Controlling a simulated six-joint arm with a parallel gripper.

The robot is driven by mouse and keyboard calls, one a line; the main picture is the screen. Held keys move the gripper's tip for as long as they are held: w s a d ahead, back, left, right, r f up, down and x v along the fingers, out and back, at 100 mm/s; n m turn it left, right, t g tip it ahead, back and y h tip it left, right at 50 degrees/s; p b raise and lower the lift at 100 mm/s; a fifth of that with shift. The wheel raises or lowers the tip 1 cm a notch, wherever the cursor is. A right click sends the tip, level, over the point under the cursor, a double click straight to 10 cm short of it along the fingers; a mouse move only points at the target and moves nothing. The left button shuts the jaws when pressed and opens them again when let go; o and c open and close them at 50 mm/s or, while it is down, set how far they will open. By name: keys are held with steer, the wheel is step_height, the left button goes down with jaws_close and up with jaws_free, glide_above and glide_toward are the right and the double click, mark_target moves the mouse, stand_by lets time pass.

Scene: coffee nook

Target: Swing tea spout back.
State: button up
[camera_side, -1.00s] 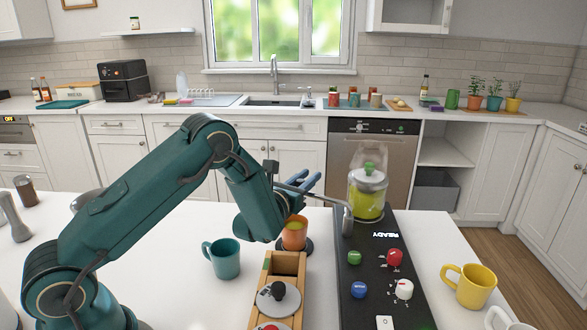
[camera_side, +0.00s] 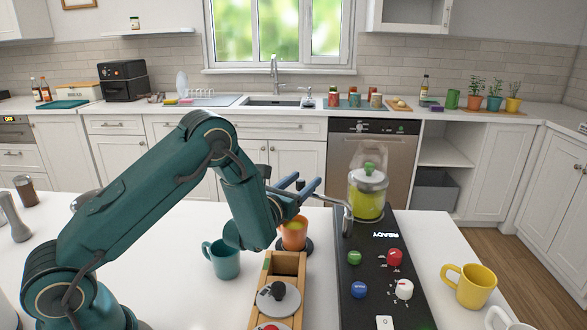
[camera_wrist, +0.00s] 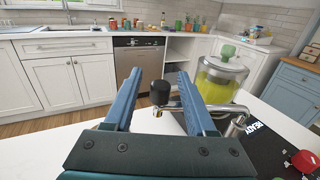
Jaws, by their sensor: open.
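The tea spout (camera_side: 332,199) is a bent metal tube. It rises beside the glass tea jar (camera_side: 367,195) and reaches left over an orange mug (camera_side: 293,233). The spout also shows in the wrist view (camera_wrist: 230,107), where my right finger partly covers it. A black knob (camera_wrist: 160,92) at the spout's left end appears between my two fingers. My gripper (camera_side: 307,183) is open, with its blue fingers at about the spout's height; the wrist view shows it too (camera_wrist: 155,80). I cannot tell whether a finger touches the spout or knob.
The black control panel (camera_side: 378,313) with coloured knobs and a READY display lies in front of the jar. A teal mug (camera_side: 225,260) and a wooden box (camera_side: 286,263) with round lids stand at left. A yellow mug (camera_side: 474,287) stands at right.

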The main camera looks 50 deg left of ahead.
steer(key=shift+v, duration=1.35)
steer(key=shift+r, duration=0.25)
jaws_close()
steer(key=shift+r, duration=0.4)
step_height(320, 180, up, 4)
steer(key=s+d+n+g+y, duration=0.25)
steer(key=s+d+y, duration=0.25)
steer(key=s+d, duration=0.65)
steer(key=shift+s+f+n, duration=0.5)
steer(key=shift+f+n, duration=0.05)
steer(key=shift+f, duration=2.2)
steer(key=x, duration=1.4)
steer(key=shift+s+a, duration=0.1)
steer(key=shift+a, duration=0.45)
